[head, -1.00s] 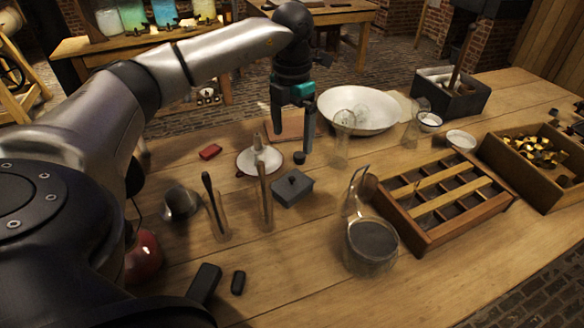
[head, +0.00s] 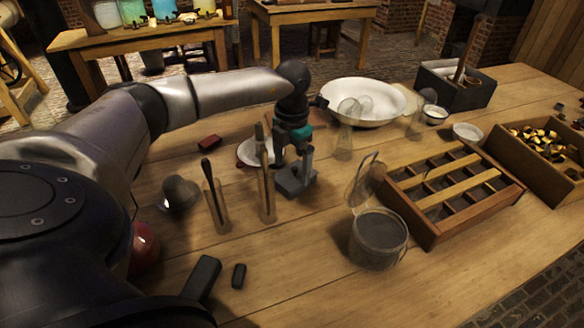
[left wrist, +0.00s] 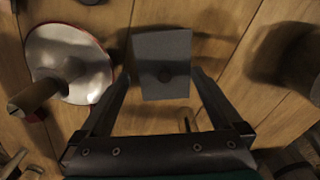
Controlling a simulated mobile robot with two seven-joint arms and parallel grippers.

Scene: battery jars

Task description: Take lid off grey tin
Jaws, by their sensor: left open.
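The grey tin (head: 297,183) stands on the wooden table, with its lid (left wrist: 163,65) on, seen from above in the left wrist view. My left gripper (head: 294,172) is open, pointing down, with a finger on either side of the tin. In the left wrist view its fingers (left wrist: 157,80) flank the lid, and I see no clear contact. My right gripper is not in view.
A white funnel-like dish (left wrist: 72,62) lies close left of the tin. Upright tools in glass holders (head: 267,195) stand in front of it. A glass jar (head: 378,240) and divided wooden tray (head: 425,235) are to the right.

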